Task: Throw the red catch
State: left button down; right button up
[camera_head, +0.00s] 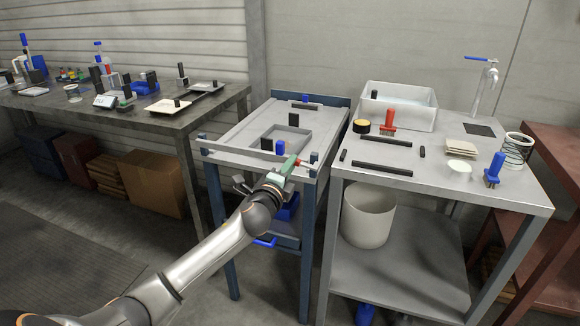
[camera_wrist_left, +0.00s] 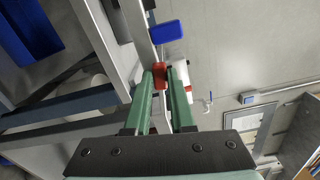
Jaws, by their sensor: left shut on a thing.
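The red catch (camera_wrist_left: 160,75) shows in the left wrist view between the green fingertips of my left gripper (camera_wrist_left: 164,76). It is small and blocky, and the fingers are shut on it. In the head view my left gripper (camera_head: 287,168) is at the front edge of the blue-legged bench, near its right corner. A bit of red shows by its fingertips, and the fingers hide most of the catch. A blue piece (camera_wrist_left: 165,31) is just beyond the catch in the wrist view. My right gripper is not in view.
The blue-legged bench (camera_head: 240,130) bears a grey tray with black blocks. On the right, a grey table (camera_head: 440,190) holds a white basin (camera_head: 395,104), a red-handled brush (camera_head: 388,121) and a blue-handled one (camera_head: 494,168). A white bin (camera_head: 368,216) stands below. Boxes lie under the left table.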

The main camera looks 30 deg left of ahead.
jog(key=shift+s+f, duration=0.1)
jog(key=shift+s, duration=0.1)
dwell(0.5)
pick_arm(q)
jog(key=shift+r, duration=0.1)
